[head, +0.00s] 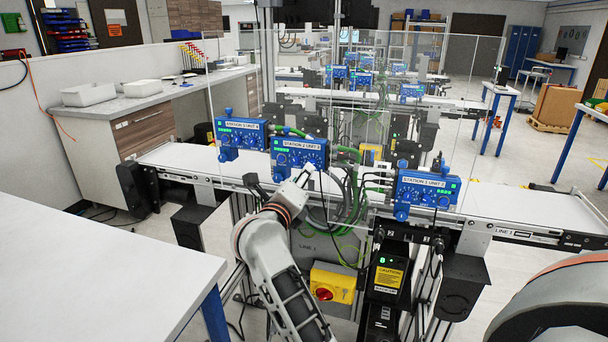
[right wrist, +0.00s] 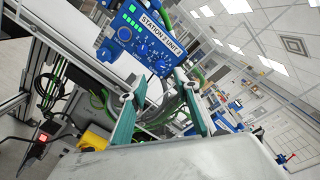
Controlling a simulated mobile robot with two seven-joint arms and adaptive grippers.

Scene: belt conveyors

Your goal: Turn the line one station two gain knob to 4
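The blue box labelled "STATION 2 UNIT 3" (head: 299,153) is mounted at the front conveyor, left of centre in the head view. It is close and tilted in the right wrist view (right wrist: 138,40), with green lights and several blue knobs on its face. My right gripper (head: 307,171) is just in front of the box's lower part. In the right wrist view its two teal fingers (right wrist: 157,86) are apart with nothing held, just below the box's face; contact is unclear. My left gripper is out of view.
Another blue station box (head: 241,133) stands to the left and one (head: 427,190) to the right on the same conveyor (head: 525,206). Clear panels rise around the boxes. Green cables (head: 347,185) hang right of the station 2 box. A yellow box with a red button (head: 331,284) is below.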

